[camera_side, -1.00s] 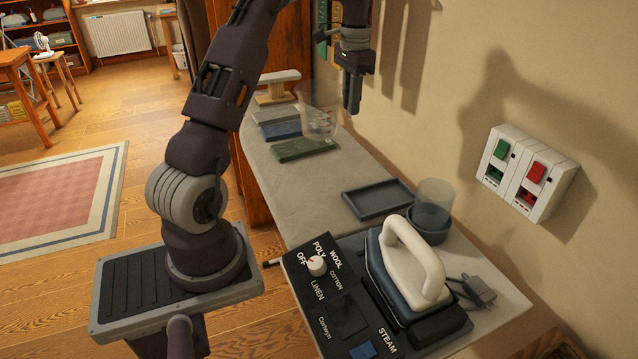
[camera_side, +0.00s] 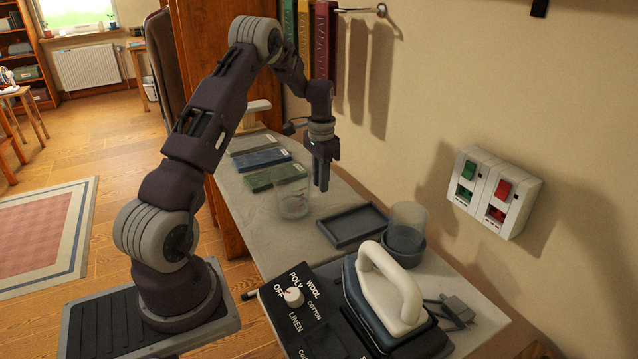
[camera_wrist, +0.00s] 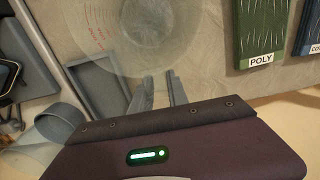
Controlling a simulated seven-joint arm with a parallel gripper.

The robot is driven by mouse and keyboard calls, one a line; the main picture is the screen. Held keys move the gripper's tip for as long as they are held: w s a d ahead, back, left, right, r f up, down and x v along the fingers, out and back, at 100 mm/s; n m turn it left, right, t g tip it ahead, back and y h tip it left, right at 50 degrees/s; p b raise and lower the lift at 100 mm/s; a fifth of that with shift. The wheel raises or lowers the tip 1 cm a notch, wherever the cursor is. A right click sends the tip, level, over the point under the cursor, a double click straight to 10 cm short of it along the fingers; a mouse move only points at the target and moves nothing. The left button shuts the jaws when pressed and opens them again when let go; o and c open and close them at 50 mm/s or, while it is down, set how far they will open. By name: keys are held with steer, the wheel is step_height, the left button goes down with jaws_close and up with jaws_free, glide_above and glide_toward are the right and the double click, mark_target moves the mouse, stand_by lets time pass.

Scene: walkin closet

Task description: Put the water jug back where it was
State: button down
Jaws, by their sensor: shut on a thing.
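The water jug (camera_side: 293,200) is clear, with red measuring marks on its side. It is upright over the pale ironing table, just in front of the green board; I cannot tell whether its base touches the surface. My gripper (camera_side: 322,187) points down at the jug's right side and is shut on it. The wrist view shows the jug (camera_wrist: 135,35) from above, by the fingertips (camera_wrist: 160,85). The exact grip spot is hard to see through the clear material.
Green (camera_side: 258,181), blue (camera_side: 262,158) and grey fabric boards lie behind the jug. A dark shallow tray (camera_side: 350,238) lies to its right, then a clear cylinder (camera_side: 408,216) in a dark round base. An iron (camera_side: 390,290) stands on the control panel in front.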

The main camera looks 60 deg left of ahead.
steer(key=shift+f, duration=0.25)
steer(key=shift+f, duration=0.1)
steer(key=c, duration=1.3)
jaws_free()
